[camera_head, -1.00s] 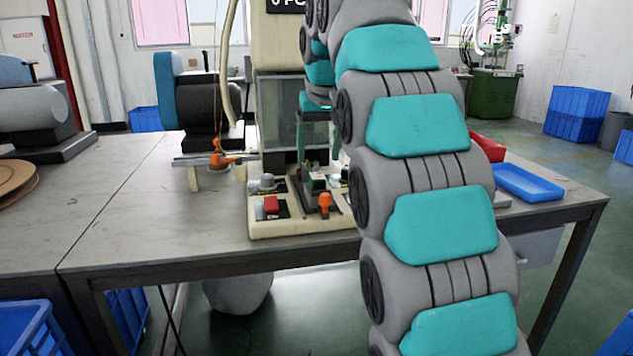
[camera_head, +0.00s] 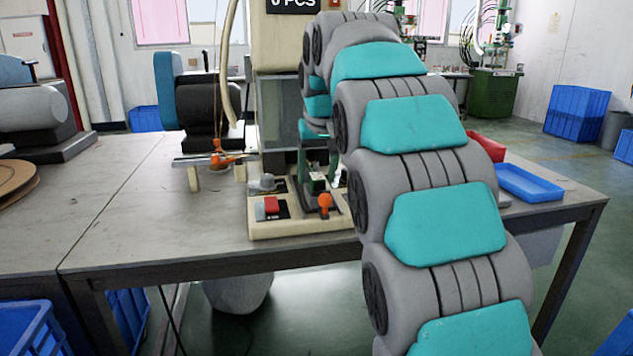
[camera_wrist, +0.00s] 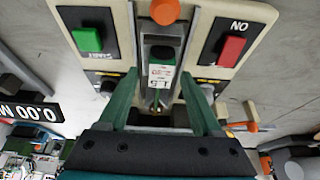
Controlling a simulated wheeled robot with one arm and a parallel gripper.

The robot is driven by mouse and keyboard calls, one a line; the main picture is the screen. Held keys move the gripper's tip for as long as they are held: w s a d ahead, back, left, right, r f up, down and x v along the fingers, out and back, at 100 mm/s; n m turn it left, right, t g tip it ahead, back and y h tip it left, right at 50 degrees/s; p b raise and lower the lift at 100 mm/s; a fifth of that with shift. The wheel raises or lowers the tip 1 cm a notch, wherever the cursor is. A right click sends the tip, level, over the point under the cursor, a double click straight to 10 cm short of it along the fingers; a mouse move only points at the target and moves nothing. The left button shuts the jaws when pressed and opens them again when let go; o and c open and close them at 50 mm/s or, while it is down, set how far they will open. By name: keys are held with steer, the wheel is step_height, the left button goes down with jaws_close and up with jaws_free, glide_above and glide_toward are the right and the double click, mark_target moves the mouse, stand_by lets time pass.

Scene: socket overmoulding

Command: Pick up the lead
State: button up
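A small dark green piece with a white label (camera_wrist: 162,75) sits in the slot of the control base, and small gold-coloured tips show at its near end. It may be the lead, but I cannot tell for sure. The green piece also shows in the head view (camera_head: 317,182). My gripper (camera_wrist: 158,78) has its two green fingers spread, one on each side of the piece, with gaps visible between them. In the head view my gripper (camera_head: 318,160) hangs just above the base, partly hidden by my arm.
The cream base (camera_head: 300,226) carries green and red (camera_wrist: 232,50) buttons and an orange knob (camera_head: 324,201). The machine column stands behind it. An orange-handled part (camera_head: 217,158) is at left. A blue tray (camera_head: 530,184) is at right.

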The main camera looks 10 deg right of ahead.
jaws_close()
stand_by(0.3)
steer(key=shift+r, duration=0.1)
